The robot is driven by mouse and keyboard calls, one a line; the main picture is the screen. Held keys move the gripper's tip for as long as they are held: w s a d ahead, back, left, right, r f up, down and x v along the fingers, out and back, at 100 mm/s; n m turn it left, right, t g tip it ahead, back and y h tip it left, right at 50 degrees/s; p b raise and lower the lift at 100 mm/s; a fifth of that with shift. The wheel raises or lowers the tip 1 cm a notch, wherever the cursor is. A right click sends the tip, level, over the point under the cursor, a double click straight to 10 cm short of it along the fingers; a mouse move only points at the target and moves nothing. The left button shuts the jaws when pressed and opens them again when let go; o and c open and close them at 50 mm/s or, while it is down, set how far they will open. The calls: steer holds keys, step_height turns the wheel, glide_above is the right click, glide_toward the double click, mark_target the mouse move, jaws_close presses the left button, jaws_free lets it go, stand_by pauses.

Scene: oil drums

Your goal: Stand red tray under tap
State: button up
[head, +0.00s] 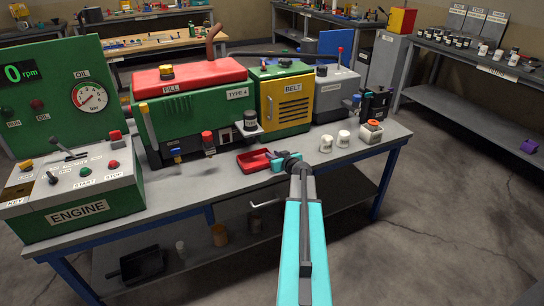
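The red tray (247,168) lies on the grey workbench in front of the green engine block. A red-topped tap (208,142) sticks out low on the engine's front, to the left of the tray. A blue-handled tap (176,154) sits further left. The tray is not directly below either tap. My gripper (268,158) is low over the bench, at the tray's right side, with its fingertips at or over the tray's edge. The fingers are small and overlap the tray in the picture, so whether they grip it cannot be told.
Two white cups (334,141) and an orange-lidded jar (371,132) stand right of my gripper. A round dark filter (249,121) sits behind the tray. The engine control console (75,190) fills the bench's left end. Bench top between tray and console is mostly free.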

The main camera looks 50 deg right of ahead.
steer(key=b+v, duration=0.2)
steer(key=v, duration=0.8)
steer(key=shift+s+a, duration=0.15)
steer(key=shift+s, duration=0.2)
steer(key=shift+r, duration=0.15)
stand_by(0.3)
